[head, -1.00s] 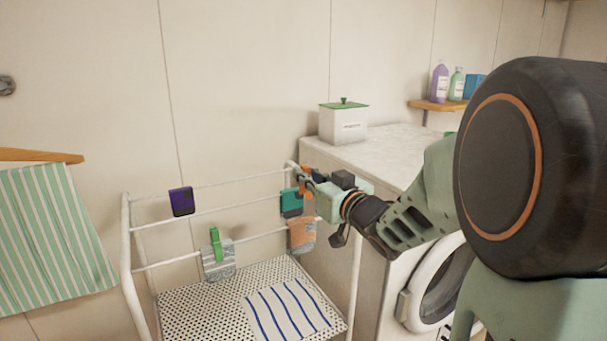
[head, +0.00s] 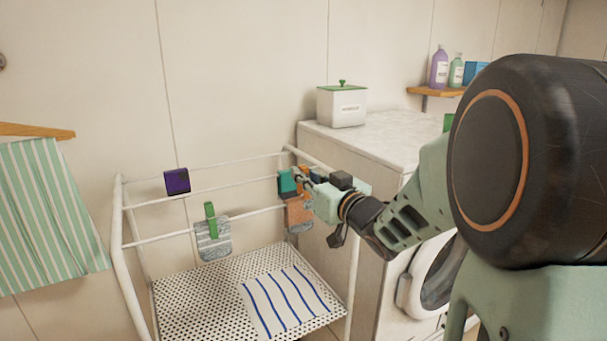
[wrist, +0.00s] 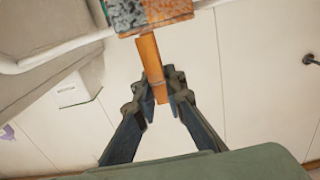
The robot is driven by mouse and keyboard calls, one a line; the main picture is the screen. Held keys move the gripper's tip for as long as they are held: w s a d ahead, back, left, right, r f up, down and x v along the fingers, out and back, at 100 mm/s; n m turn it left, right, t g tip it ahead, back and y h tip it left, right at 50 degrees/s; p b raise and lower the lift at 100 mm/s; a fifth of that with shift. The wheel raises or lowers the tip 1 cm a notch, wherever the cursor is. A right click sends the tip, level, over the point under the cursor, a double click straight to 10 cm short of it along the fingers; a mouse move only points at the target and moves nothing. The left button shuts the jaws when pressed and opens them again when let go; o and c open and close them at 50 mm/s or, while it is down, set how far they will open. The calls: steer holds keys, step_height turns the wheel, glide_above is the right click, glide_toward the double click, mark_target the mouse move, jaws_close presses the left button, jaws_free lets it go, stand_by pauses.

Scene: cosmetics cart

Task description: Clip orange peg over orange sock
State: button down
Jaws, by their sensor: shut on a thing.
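My gripper (wrist: 161,92) is shut on the orange peg (wrist: 153,65), a narrow upright piece between the fingertips in the wrist view. The orange sock (head: 299,214) hangs on the front rail at the right of the drying rack, with a grey patch low down. In the wrist view the sock (wrist: 172,10) shows at the top edge, partly cut off. The peg's far end meets or overlaps the sock's edge there; I cannot tell whether it straddles it. In the head view my gripper (head: 303,177) is just above the sock and hides part of the peg.
A teal piece (head: 287,183) hangs close behind my gripper. A grey sock (head: 213,240) with a green peg (head: 211,221) and a purple piece (head: 177,181) hang further left. The washing machine's top (head: 385,138) is close on the right. The front rail between the socks is clear.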

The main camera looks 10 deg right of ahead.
steer(key=shift+f+b, duration=1.25)
steer(key=shift+f, duration=0.4)
steer(key=c, duration=1.9)
jaws_free()
steer(key=shift+c, duration=0.2)
